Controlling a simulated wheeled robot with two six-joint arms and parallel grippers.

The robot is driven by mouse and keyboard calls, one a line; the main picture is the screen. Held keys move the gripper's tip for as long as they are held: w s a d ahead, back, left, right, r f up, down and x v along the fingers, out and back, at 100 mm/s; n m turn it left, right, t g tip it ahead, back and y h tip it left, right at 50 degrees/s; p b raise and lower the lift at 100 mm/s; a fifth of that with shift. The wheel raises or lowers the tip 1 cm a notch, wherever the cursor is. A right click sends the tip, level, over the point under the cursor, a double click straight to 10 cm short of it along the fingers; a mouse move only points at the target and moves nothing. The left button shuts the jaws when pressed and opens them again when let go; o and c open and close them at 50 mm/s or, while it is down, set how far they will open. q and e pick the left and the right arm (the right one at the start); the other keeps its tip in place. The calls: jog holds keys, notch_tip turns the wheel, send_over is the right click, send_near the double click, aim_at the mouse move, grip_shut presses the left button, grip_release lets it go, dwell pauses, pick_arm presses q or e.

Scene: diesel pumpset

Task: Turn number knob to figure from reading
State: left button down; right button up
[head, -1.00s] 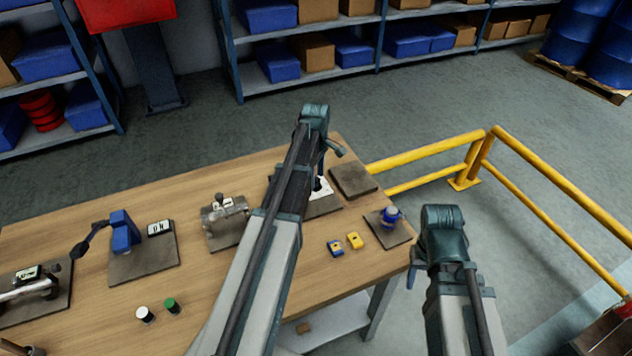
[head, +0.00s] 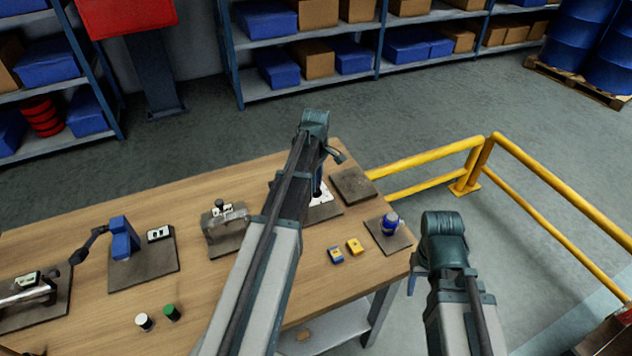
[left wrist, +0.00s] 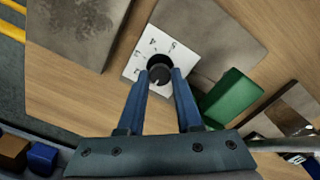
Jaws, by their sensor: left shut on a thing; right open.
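In the left wrist view, a black round number knob (left wrist: 159,70) with a pale pointer mark sits on a white dial plate (left wrist: 182,52) with dark characters around it, too blurred to read surely. My left gripper (left wrist: 161,76) is shut on the knob, a blue finger at each side. In the head view, my left arm hides the knob, and only part of the white plate (head: 323,198) shows beside the gripper (head: 317,190). My right gripper (head: 412,284) is open and empty, off the table's right edge. Small display plates (head: 158,233) stand on the left fixtures, unreadable.
A yellow rail (head: 425,157) stands beyond the right edge. Shelves line the back.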

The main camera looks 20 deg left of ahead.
pick_arm(q)
jog(key=m, duration=0.4)
jog(key=shift+m, duration=0.3)
jog(key=m, duration=0.4)
jog(key=shift+m, duration=0.3)
jog(key=m, duration=0.4)
jog(key=shift+m, duration=2)
jog(key=shift+s, duration=0.1)
jog(key=c, duration=0.6)
grip_release()
